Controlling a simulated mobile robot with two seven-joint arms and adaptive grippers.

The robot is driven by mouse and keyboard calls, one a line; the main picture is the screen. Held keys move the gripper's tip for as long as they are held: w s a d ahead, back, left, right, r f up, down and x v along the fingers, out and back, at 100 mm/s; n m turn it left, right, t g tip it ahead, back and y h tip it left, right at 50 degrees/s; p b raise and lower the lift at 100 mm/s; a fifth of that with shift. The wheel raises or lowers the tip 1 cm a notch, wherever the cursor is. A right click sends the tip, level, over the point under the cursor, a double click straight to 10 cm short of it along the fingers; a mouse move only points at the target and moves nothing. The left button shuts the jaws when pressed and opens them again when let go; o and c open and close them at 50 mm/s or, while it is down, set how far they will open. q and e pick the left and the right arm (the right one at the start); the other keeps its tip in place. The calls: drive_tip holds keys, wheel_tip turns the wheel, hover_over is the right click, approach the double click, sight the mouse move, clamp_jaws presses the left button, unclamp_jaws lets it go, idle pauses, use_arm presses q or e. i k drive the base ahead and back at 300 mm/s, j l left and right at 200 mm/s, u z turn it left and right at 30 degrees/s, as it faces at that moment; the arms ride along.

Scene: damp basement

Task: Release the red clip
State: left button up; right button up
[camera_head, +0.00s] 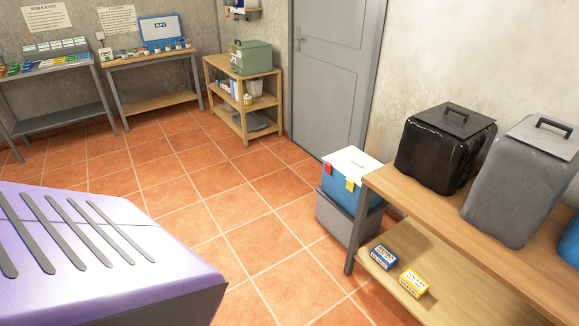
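A small red clip (328,168) sits on the upper front edge of a blue box with a white lid (354,162). A yellow clip (350,184) sits on the same edge, to its right. The blue box (343,193) rests on a grey box (340,218) on the floor, beside the left end of a wooden bench. The clip is small in view, and I cannot tell how it is fastened. Neither of my grippers is in view.
The wooden bench (405,197) carries a black container (440,155) and a grey container (515,185). Two small boxes lie on its lower shelf (420,262). A grey door (330,70), a shelf cart (210,68) and two tables stand behind. The tiled floor (215,190) is clear in the middle.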

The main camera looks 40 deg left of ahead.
sight(328, 165)
drive_tip(key=u, duration=1.1)
drive_tip(key=i+j, duration=0.2)
drive_tip(key=i, duration=0.35)
drive_tip(key=i+j, duration=0.2)
drive_tip(key=i, duration=0.3)
drive_tip(key=i+j, duration=0.2)
drive_tip(key=i, duration=0.35)
drive_tip(key=i+j, duration=0.25)
drive_tip(key=i, duration=0.3)
drive_tip(key=i+j+u, duration=0.1)
drive_tip(key=i, duration=0.45)
drive_tip(key=i+j, duration=0.25)
drive_tip(key=i, duration=0.25)
